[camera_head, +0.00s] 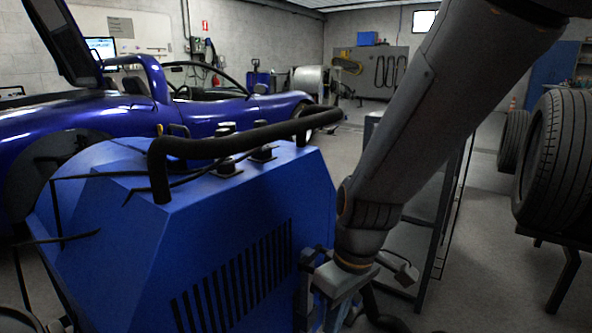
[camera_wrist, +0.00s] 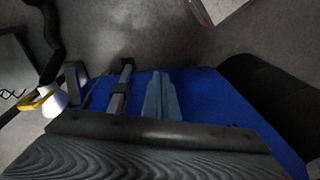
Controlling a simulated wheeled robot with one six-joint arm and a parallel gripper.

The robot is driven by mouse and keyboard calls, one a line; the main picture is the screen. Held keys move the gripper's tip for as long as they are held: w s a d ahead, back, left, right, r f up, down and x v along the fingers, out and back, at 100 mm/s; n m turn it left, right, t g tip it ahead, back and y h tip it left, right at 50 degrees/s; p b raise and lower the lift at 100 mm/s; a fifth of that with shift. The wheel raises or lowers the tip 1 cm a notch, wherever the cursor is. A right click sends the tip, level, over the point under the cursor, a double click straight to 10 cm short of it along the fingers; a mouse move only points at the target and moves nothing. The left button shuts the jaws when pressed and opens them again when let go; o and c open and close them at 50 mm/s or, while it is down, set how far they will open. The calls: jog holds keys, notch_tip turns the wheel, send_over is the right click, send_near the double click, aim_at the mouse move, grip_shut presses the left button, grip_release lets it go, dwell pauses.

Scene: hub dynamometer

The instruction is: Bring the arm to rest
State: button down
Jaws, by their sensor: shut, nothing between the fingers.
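My arm comes down from the top right in the head view, and its wrist is bent low beside the right side of a blue cabinet (camera_head: 235,225). The far end of the arm is partly cut off at the bottom edge. In the wrist view my gripper (camera_wrist: 162,78) shows as two grey fingers lying together, shut and empty. They point over the blue surface (camera_wrist: 205,98). I cannot tell whether they touch it.
A black bar handle (camera_head: 240,145) tops the cabinet. A blue open car (camera_head: 110,120) stands behind it. A grey metal stand (camera_head: 425,215) is right of my arm. Tyres (camera_head: 563,155) sit on a rack at the far right. Grey floor (camera_head: 490,240) shows between stand and rack.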

jog(key=s+a+r+m, duration=0.2)
jog(key=s+a+r, duration=0.4)
jog(key=s+a, duration=0.45)
jog(key=d+r+m+p, duration=0.3)
jog(key=d+r+p, duration=0.8)
jog(key=p, duration=0.5)
jog(key=s+d+r+m+h+p, duration=0.1)
jog(key=d+r+m+p, duration=0.2)
jog(key=d+r+p, duration=0.8)
jog(key=shift+s+d+r+h+p, duration=0.2)
jog(key=shift+d+r+h+p, duration=0.15)
jog(key=shift+r+p, duration=2.2)
jog(key=shift+f, duration=0.3)
